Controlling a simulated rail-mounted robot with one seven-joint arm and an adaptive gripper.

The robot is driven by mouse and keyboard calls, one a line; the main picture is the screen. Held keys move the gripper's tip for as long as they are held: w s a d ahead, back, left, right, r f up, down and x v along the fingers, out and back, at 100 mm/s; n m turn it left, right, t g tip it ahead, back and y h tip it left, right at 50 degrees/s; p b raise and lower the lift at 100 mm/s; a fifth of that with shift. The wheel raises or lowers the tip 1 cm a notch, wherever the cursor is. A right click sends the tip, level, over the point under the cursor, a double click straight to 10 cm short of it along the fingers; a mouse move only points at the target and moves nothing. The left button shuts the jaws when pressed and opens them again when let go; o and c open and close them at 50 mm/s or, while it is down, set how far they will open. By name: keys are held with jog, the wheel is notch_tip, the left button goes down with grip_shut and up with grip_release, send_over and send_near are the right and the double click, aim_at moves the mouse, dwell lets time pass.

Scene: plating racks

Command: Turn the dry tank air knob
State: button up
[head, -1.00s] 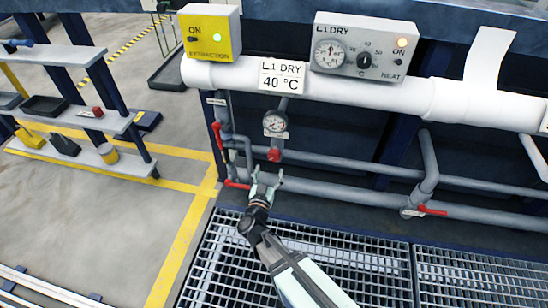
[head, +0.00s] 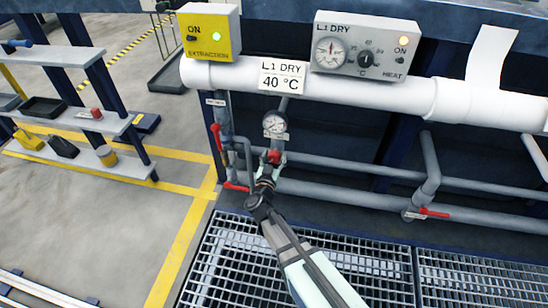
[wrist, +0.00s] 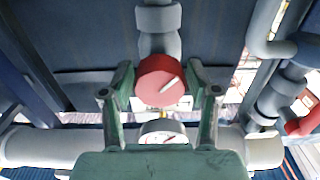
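The red air knob (head: 275,156) sits on the thin vertical pipe under the small round gauge (head: 274,123). In the wrist view the knob (wrist: 160,80) is a round red disc with a white line slanting up to the right. My gripper (head: 269,163) is at the knob in the head view. In the wrist view the green fingers of my gripper (wrist: 159,80) stand on either side of the knob, open, with narrow gaps seeming to show. I cannot tell whether either finger touches it. The gauge (wrist: 162,131) is partly hidden behind the gripper body.
Red valve levers (head: 217,137) and pipes stand close on the left. A white pipe (head: 300,84) runs above, with a sign (head: 282,75) reading L1 DRY 40 °C. The heat box (head: 365,46) and yellow extraction box (head: 209,32) are higher. Grating (head: 370,265) lies below.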

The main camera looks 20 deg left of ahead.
jog(key=c, duration=0.5)
jog(key=shift+c, duration=0.2)
